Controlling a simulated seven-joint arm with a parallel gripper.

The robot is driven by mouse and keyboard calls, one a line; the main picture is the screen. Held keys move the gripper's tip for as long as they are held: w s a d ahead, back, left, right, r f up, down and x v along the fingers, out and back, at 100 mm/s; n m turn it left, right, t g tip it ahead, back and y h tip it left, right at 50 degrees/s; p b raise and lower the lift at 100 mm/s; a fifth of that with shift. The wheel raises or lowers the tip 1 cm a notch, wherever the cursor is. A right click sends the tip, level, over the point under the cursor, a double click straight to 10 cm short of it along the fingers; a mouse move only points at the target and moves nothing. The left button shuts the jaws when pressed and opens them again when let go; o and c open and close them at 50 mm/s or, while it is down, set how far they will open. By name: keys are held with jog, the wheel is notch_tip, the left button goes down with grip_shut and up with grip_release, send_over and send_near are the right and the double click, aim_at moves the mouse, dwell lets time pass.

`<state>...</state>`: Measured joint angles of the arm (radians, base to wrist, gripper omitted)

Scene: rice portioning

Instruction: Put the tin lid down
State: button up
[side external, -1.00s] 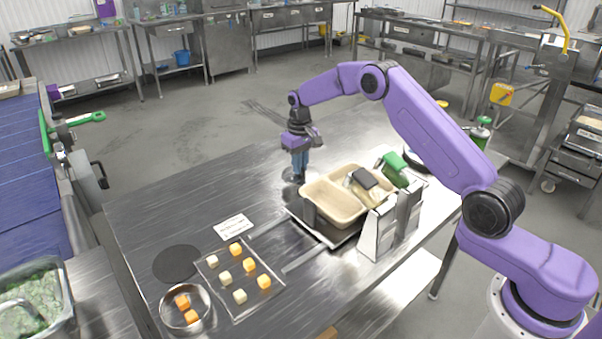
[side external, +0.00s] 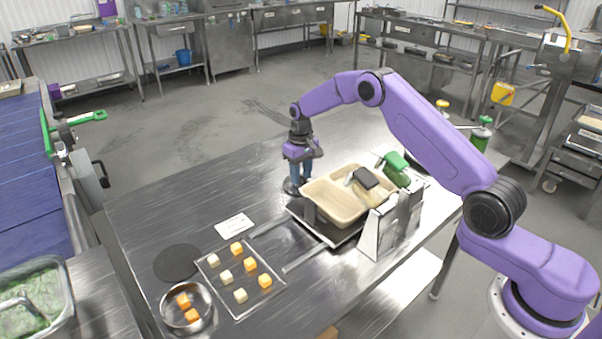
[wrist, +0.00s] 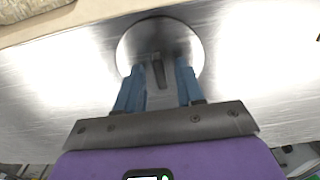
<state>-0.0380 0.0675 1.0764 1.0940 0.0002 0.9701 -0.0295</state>
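The tin lid (side external: 290,187) is a round, shiny metal disc, flat on the steel table beside the two-part food tray. In the wrist view the lid (wrist: 150,32) lies just beyond my fingertips, with a narrow dark piece at its near side, between the fingers. My gripper (side external: 301,181) points down over the lid's right side. In the wrist view its blue fingers (wrist: 158,78) stand apart, with a gap on each side of the dark piece. My gripper is open. Part of the lid is hidden behind the fingers in the side view.
The cream two-compartment tray (side external: 332,207) sits right of the lid in a metal holder. Green- and dark-handled tools rest in a rack (side external: 385,232). A sheet of orange and pale cubes (side external: 222,262), a metal bowl (side external: 206,294) and a dark disc (side external: 177,250) lie front left. The table's left rear is clear.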

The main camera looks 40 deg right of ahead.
aim_at(301, 175)
notch_tip(301, 175, up, 12)
jog(key=s+a+r+n, duration=0.3)
jog(key=s+a+r, duration=0.2)
jog(key=s+a, duration=0.45)
jog(key=s+a+r+n, duration=0.1)
jog(key=s+n, duration=0.2)
jog(key=s, duration=0.9)
jog(key=s+a+r+n, duration=0.1)
jog(key=s+a+n, duration=0.1)
jog(key=s, duration=1.1)
jog(key=shift+n, duration=0.7)
jog(key=o, duration=0.3)
jog(key=s+d+n, duration=0.1)
jog(key=s+d, duration=0.1)
jog(key=s, duration=0.2)
jog(key=s+d+f+n, duration=0.1)
jog(key=s+d, duration=0.1)
jog(key=s, duration=0.2)
jog(key=s+d+f+n, duration=0.1)
jog(key=s+d, duration=0.1)
jog(key=s, duration=0.3)
jog(key=shift+f, duration=0.2)
jog(key=o, duration=0.4)
jog(key=shift+s+d+f, duration=0.1)
